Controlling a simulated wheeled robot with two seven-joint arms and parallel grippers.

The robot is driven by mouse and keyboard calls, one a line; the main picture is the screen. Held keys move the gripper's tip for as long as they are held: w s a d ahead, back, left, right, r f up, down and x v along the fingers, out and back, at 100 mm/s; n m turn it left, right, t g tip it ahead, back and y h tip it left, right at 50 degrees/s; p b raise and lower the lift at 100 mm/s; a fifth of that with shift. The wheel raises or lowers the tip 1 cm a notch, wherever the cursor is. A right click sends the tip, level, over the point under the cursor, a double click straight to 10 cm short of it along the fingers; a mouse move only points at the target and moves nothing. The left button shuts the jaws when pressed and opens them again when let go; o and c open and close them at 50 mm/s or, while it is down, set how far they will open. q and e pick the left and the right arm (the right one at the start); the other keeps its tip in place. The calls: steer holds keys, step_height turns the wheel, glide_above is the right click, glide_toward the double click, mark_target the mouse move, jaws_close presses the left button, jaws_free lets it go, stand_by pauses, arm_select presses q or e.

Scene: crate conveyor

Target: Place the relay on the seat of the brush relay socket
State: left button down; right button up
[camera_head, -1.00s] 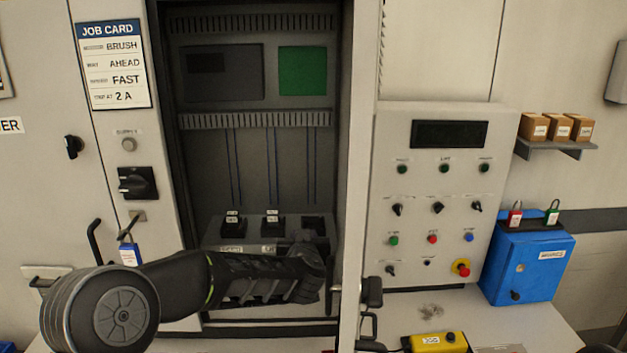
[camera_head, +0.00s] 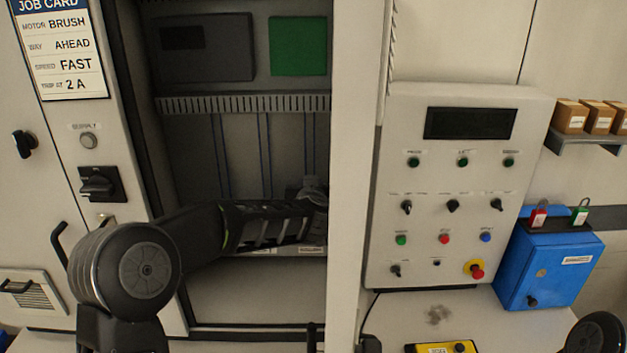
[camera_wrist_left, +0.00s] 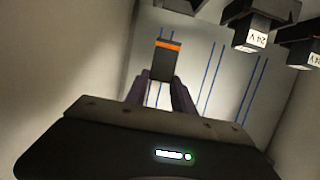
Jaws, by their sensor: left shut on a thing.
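My left arm reaches into the open cabinet from the left. Its gripper (camera_head: 314,198) is at the cabinet's right side, above the label strip of the socket ledge. In the left wrist view the gripper (camera_wrist_left: 160,88) is shut on the relay (camera_wrist_left: 164,64), a small dark block with an orange band, held clear in front of the back wall. Two dark blocks labelled 24 V, one (camera_wrist_left: 252,34) and another (camera_wrist_left: 305,50), show at that view's upper right. In the head view my arm hides the sockets; I cannot tell which is the brush socket. My right gripper is out of view.
The cabinet's right edge (camera_head: 352,200) stands close beside my left gripper. A slotted duct (camera_head: 245,104) crosses above. Right of the cabinet are a control panel (camera_head: 457,190), a blue box (camera_head: 545,265) and a yellow device (camera_head: 440,348). The cabinet's lower space is clear.

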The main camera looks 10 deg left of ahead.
arm_select(q)
steer(key=f+b, duration=0.1)
steer(key=f, duration=0.1)
steer(key=f+b, duration=0.2)
steer(key=f, duration=0.1)
steer(key=shift+s, duration=0.2)
steer(key=shift+f+b, duration=0.8)
steer(key=shift+b, duration=0.2)
steer(key=shift+f+b, duration=0.3)
steer(key=shift+f, duration=0.35)
steer(key=c, duration=1)
jaws_free()
steer(key=shift+o, duration=0.2)
steer(key=b+v, duration=0.1)
steer(key=v, duration=0.7)
steer(key=shift+w, duration=0.1)
